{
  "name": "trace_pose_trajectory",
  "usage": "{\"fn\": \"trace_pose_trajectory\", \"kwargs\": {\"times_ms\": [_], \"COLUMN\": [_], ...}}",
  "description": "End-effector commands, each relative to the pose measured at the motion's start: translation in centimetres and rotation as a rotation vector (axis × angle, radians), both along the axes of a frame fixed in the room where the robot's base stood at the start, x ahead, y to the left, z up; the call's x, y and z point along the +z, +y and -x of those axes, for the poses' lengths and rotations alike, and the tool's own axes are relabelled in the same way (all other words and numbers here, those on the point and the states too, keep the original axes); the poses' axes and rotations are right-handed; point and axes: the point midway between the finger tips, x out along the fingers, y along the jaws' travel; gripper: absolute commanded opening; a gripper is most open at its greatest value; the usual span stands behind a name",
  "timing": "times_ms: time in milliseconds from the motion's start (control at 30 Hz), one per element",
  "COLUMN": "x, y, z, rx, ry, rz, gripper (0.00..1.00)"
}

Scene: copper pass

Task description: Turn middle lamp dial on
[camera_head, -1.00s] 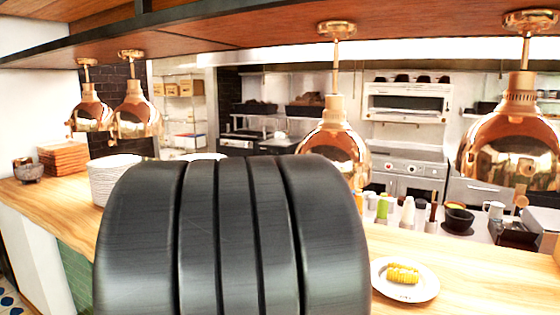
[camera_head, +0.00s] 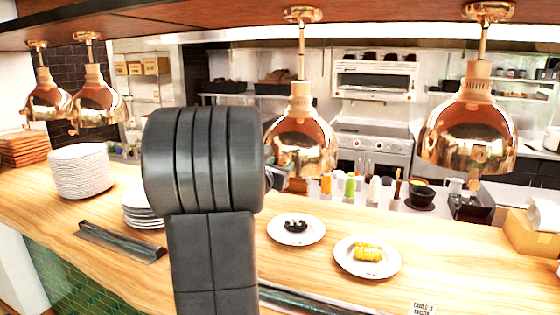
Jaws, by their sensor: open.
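The middle lamp (camera_head: 306,133) is a copper heat lamp hanging on a rod above the wooden counter. Its shade is right of my dark arm, which overlaps the shade's left edge. Its dial is too small and too blended with the copper to make out clearly, and its setting cannot be read. My gripper (camera_head: 275,178) is mostly hidden behind my arm. Only a small dark part shows at the lamp's lower left edge; contact cannot be told. It is open, with nothing visible in it.
Another copper lamp (camera_head: 468,135) hangs at the right, and two more hang at the left. The wooden counter (camera_head: 215,250) carries a plate stack (camera_head: 80,172), a corn plate (camera_head: 367,270) and a plate with dark food (camera_head: 296,242). A wooden shelf runs overhead.

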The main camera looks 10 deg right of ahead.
Motion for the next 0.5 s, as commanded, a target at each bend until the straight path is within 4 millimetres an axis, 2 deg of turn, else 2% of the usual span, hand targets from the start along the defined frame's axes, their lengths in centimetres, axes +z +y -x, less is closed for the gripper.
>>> {"fn": "trace_pose_trajectory", "kwargs": {"times_ms": [133, 433, 500], "x": [-0.01, -0.05, -0.05], "y": [-0.52, -0.59, -0.59], "z": [-0.65, -0.75, -0.75], "rx": [-0.001, 0.0, 0.0], "ry": [0.001, 0.0, 0.0], "rz": [-0.001, 0.0, 0.0], "gripper": [0.46, 0.46, 0.32]}}
